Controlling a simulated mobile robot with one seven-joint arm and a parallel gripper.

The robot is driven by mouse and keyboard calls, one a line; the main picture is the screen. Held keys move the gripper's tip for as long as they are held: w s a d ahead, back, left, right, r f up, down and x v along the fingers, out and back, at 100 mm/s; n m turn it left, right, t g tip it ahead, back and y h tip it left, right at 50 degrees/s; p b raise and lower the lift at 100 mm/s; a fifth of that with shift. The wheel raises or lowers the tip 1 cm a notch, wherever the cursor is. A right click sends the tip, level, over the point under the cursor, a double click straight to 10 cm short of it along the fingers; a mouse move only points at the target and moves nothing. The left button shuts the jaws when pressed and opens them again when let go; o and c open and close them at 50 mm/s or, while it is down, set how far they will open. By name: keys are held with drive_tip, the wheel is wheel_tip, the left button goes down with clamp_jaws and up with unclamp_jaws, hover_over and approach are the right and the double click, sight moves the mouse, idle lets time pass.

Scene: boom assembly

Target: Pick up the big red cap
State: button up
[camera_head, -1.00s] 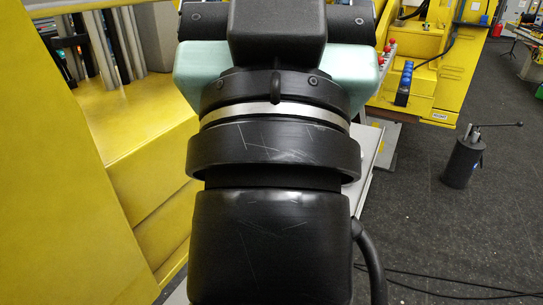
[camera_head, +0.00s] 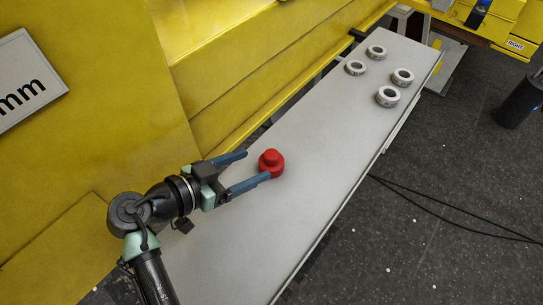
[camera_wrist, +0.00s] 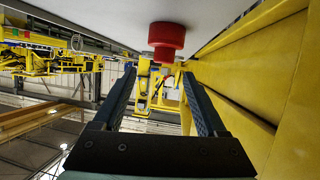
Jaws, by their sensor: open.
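The big red cap (camera_head: 271,163) stands on the grey table (camera_head: 318,120), a wide round base with a narrower round part on top. My gripper (camera_head: 257,166) comes from the left with its two blue fingers apart and nothing held between them. In the head view the lower finger's tip overlaps the cap's edge; I cannot tell whether they touch. In the wrist view the picture is upside down. There the cap (camera_wrist: 166,40) shows beyond the open fingertips (camera_wrist: 159,72), roughly centred between them sideways and offset toward the table surface.
Several grey-white rings (camera_head: 388,96) lie at the table's far end. A yellow machine wall (camera_head: 225,90) runs along the table's left side. The table's right edge drops to dark floor with cables (camera_head: 440,215). The tabletop between cap and rings is clear.

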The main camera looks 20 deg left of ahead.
sight(277, 153)
drive_tip(key=p+x, duration=0.1)
drive_tip(key=x, duration=0.2)
drive_tip(key=p+x, duration=0.1)
drive_tip(key=x, duration=0.3)
drive_tip(key=p+x, duration=0.1)
drive_tip(key=x, duration=0.2)
drive_tip(key=shift+w+a+f, duration=0.15)
drive_tip(key=shift+w+f, duration=0.05)
drive_tip(key=shift+w, duration=0.1)
drive_tip(key=shift+c, duration=0.3)
clamp_jaws()
